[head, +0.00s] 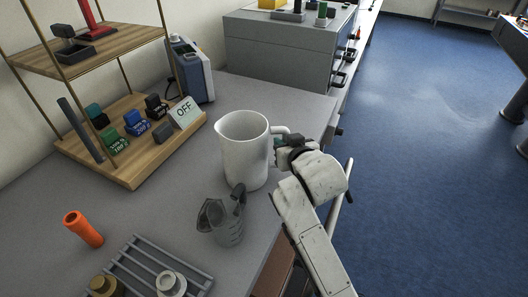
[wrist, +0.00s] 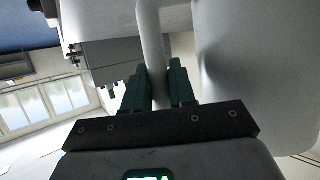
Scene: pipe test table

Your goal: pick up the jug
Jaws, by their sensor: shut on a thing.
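The jug (head: 242,150) is large and white and looks upright on the grey table. Its handle (head: 279,130) points right, toward my arm. My gripper (head: 284,145) is at the handle, on the jug's right side. In the wrist view, my gripper's green fingers (wrist: 163,88) are on either side of the white handle bar (wrist: 151,45), shut on it. The jug's body (wrist: 255,65) fills the right of that view. I cannot tell whether the jug's base is touching the table.
An orange cylinder (head: 84,229) and a grey rack (head: 150,270) are at the front left. A wooden shelf (head: 130,165) with small blocks is at the left. A grey cabinet (head: 285,55) stands behind.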

